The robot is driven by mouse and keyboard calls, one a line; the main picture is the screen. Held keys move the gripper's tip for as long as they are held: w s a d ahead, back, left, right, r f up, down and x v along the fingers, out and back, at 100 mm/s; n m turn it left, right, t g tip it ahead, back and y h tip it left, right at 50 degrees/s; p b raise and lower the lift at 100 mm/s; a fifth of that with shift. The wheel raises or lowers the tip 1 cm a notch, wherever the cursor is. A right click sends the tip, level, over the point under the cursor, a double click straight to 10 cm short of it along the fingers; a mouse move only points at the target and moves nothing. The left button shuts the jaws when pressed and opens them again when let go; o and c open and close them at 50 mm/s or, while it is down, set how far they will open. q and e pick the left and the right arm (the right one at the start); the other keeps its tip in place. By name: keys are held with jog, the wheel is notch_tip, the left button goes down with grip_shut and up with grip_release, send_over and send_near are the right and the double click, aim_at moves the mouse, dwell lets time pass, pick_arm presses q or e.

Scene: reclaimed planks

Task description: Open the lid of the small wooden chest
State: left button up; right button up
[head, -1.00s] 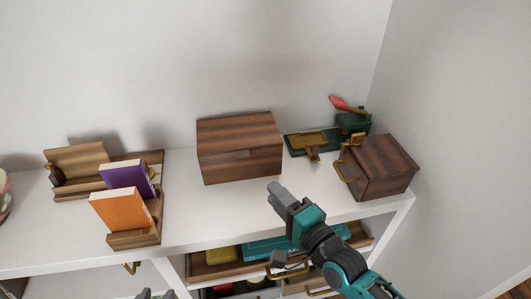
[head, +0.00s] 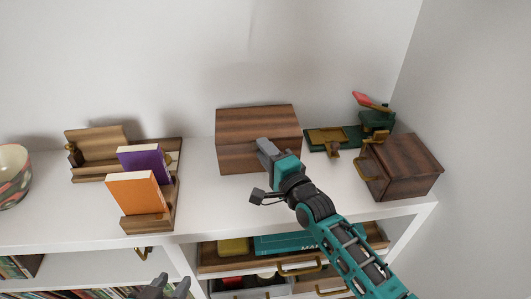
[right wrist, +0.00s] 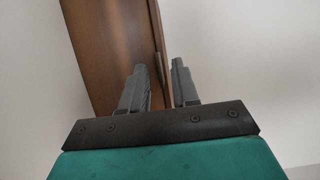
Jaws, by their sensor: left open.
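The small wooden chest (head: 258,121) stands on the white shelf top against the wall, its lid closed. My right gripper (head: 265,148) is in front of the chest's front face and hides the latch area. In the right wrist view, the brown chest (right wrist: 103,45) fills the upper left. A thin dark tab (right wrist: 158,62) on its edge shows between my right fingertips (right wrist: 160,75), which are apart with a gap; I cannot tell whether they touch it. My left gripper (head: 166,286) is open and empty at the bottom edge of the head view, far from the chest.
A second wooden box (head: 406,166) with a brass handle stands to the right, near a green-and-brass device (head: 334,138). A wooden book holder (head: 150,222) with purple and orange books is left, beside a bowl (head: 12,178). An open drawer (head: 215,265) is below the shelf top.

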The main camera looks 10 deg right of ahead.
jog(key=shift+w, duration=0.15)
jog(key=shift+c, duration=0.2)
grip_shut()
dwell(1.2)
